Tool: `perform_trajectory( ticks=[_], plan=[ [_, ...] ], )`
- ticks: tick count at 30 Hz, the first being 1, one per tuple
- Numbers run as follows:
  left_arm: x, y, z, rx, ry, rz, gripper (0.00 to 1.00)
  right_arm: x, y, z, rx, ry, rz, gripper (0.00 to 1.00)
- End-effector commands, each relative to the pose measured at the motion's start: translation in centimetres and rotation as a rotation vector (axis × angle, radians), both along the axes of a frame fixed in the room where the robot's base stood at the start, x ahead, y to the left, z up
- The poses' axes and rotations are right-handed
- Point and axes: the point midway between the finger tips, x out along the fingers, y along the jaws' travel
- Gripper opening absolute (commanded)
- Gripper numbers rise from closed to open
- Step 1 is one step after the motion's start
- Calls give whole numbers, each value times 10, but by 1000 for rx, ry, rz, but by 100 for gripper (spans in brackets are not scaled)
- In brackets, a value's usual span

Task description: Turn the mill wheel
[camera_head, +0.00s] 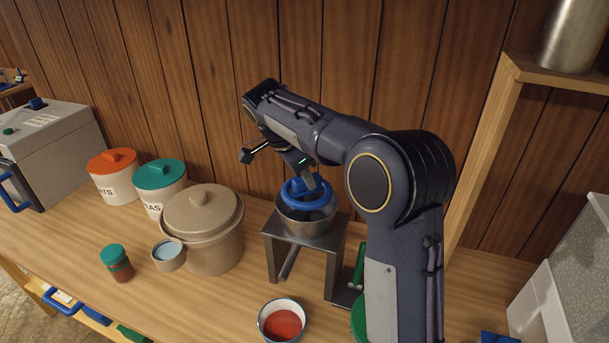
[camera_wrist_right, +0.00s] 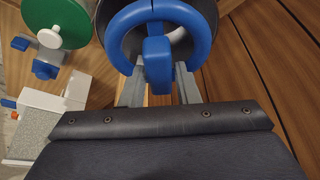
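The mill stands on the bench as a metal bowl (camera_head: 306,219) on a grey metal stand (camera_head: 336,262), with the blue mill wheel (camera_head: 293,190) at the bowl's top. My right gripper (camera_head: 311,181) reaches down to the wheel from above. In the right wrist view the blue wheel (camera_wrist_right: 200,30) fills the top middle. The two grey fingers of my right gripper (camera_wrist_right: 160,82) stand apart on either side of a blue upright piece (camera_wrist_right: 157,62) of the wheel. Narrow gaps seem to show beside it; contact cannot be told. My left gripper is out of view.
A lidded beige crock (camera_head: 213,245), a small tin (camera_head: 168,256), a green-lidded jar (camera_head: 117,263) and two canisters (camera_head: 113,180) stand left of the mill. A bowl of red contents (camera_head: 282,323) is in front. A wooden shelf post (camera_head: 487,150) rises at right.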

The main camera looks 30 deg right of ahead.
Motion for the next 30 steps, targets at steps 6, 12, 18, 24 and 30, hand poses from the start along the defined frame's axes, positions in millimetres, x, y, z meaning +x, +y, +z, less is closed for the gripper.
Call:
perform_trajectory(
  ticks=[6, 12, 18, 24, 30],
  plan=[
    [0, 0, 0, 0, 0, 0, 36, 0, 0, 0, 0, 1, 1, 45],
    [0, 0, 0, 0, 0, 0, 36, 0, 1, 1, 0, 2, 1, 45],
    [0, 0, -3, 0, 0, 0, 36, 1, 11, 22, 1, -2, 3, 45],
    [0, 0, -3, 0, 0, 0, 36, 2, 23, 54, 0, -1, 3, 45],
    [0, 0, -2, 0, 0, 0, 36, 1, 30, 70, 1, 0, 1, 45]
  ],
)
